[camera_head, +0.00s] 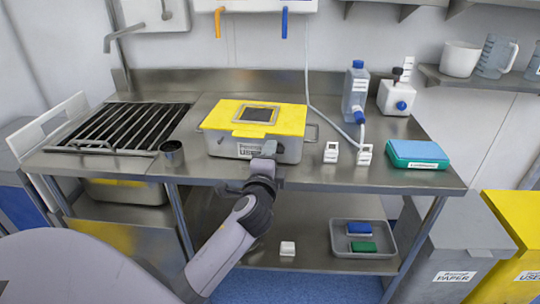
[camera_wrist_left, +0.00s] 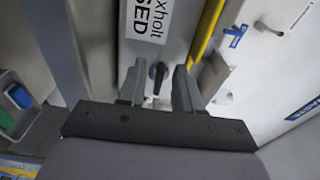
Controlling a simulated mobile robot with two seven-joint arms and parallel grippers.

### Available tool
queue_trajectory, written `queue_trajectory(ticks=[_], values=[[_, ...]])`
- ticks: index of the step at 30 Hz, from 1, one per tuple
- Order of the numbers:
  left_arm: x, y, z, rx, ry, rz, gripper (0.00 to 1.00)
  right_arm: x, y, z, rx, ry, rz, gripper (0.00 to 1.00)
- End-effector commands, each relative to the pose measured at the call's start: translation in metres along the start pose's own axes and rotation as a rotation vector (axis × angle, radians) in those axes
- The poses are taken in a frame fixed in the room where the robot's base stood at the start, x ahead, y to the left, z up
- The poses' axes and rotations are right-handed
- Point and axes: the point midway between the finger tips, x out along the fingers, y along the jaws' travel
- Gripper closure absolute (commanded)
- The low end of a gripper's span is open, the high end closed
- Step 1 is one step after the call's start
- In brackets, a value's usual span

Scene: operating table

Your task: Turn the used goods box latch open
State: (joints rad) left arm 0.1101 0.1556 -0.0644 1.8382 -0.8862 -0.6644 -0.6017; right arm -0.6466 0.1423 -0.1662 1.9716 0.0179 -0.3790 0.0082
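The used goods box (camera_head: 218,143) is a metal box with a yellow lid (camera_head: 225,112), standing on the steel table near the middle. Its white label shows in the wrist view (camera_wrist_left: 151,18), reading "USED". A small dark latch (camera_wrist_left: 157,74) sits on the box front below the label. My right gripper is not in view.
A metal cup (camera_head: 172,153) and a black-barred rack (camera_head: 120,126) are left of the box. Two small white holders (camera_head: 331,152), a bottle (camera_head: 355,92) and a teal-blue case (camera_head: 417,153) are on the right. A grey tray (camera_head: 363,255) lies on the lower shelf.

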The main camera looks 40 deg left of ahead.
Motion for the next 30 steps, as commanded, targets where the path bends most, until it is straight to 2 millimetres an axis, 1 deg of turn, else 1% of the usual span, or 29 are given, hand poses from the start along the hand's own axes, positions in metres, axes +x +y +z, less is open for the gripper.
queue_trajectory(ticks=[5, 8, 15, 21, 25, 30], values=[[-0.001, 0.0, 0.0, 0.001, 0.0, -0.001, 0.66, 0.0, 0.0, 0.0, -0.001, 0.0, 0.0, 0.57], [-0.009, 0.001, 0.0, 0.001, 0.001, 0.0, 0.66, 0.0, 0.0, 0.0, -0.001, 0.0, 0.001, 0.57], [-0.043, 0.001, 0.0, -0.001, 0.001, 0.001, 0.66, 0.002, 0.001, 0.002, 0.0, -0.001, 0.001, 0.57], [-0.065, 0.001, 0.0, 0.0, 0.001, 0.001, 0.66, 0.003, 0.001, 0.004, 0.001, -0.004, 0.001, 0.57], [-0.071, 0.0, 0.0, 0.0, 0.0, 0.0, 0.66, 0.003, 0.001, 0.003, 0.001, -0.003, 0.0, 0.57], [-0.072, 0.0, 0.0, 0.001, 0.0, 0.0, 0.66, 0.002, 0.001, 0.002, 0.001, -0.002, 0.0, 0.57]])
